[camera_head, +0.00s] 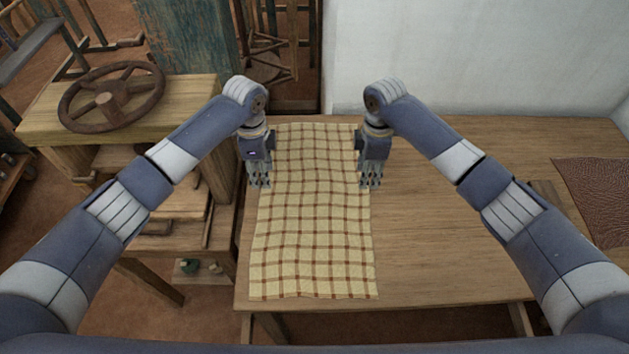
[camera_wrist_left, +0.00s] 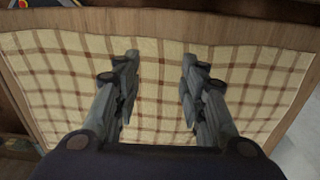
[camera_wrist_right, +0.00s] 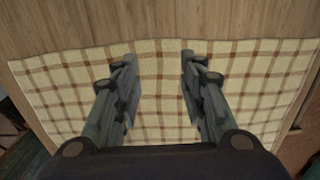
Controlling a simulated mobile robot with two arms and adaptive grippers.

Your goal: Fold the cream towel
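The cream towel (camera_head: 313,220) with brown check lines lies spread flat and long on the wooden table, with slight ripples. My left gripper (camera_head: 260,186) is over its left long edge and my right gripper (camera_head: 370,186) is over its right long edge, both in the upper half. In the left wrist view the towel (camera_wrist_left: 160,85) shows between and around the open, empty fingers (camera_wrist_left: 158,60). In the right wrist view the towel (camera_wrist_right: 155,95) also shows between the open fingers (camera_wrist_right: 157,60). I cannot tell whether the fingertips touch the cloth.
A dark red patterned cloth (camera_head: 600,195) lies at the far right. A wooden stand with a dark wheel (camera_head: 112,97) is at the left. A white wall (camera_head: 450,60) rises behind the table.

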